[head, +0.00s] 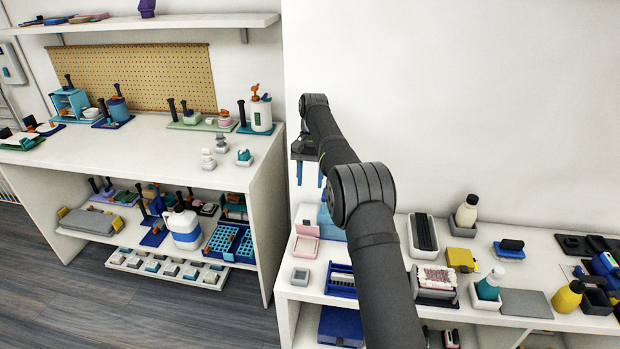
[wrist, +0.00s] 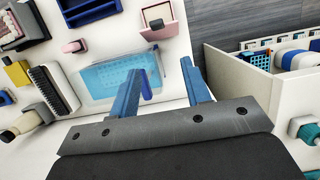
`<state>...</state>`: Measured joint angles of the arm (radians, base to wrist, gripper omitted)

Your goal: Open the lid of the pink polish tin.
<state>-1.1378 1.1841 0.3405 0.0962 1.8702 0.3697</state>
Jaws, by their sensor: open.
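A small pink tin (head: 305,246) stands near the left front edge of the right-hand worktop in the head view. In the wrist view the fingers (wrist: 161,67) are apart, over the area beside the light blue tray and short of the tin. Nothing is clearly held between them.
The light blue tray (wrist: 108,78) lies close to the tin. A dark blue rack (head: 341,283), a small grey box (head: 301,276) and a black brush (wrist: 52,90) are nearby. A second pink item (wrist: 73,46) stands farther left in the wrist view. My arm hides part of the worktop.

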